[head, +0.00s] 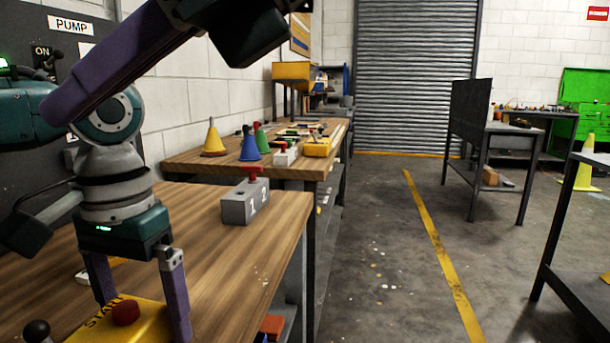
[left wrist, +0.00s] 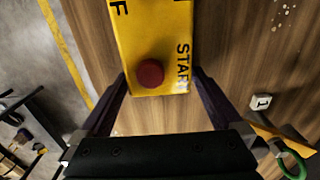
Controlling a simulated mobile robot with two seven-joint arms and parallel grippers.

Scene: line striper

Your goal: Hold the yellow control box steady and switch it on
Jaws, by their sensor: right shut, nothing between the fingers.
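The yellow control box (head: 148,326) lies on the wooden bench at the bottom of the head view, partly cut off. It has a red button (head: 125,312) and the word START. In the left wrist view the box (left wrist: 125,50) also shows part of another word. My left gripper (head: 140,318) points down with one finger against each side of the box's far end. A black ball knob (head: 37,330) shows left of START; its base is cut off. My right gripper (head: 52,110) is close to the head camera, its fingers together and empty, pointing left above the left wrist.
The wooden bench (head: 265,240) carries a grey block marked 1 and 2 (head: 240,207) with a red top. Coloured cones (head: 213,140) stand on the farther bench. A grey PUMP panel (head: 90,10) is on the left wall.

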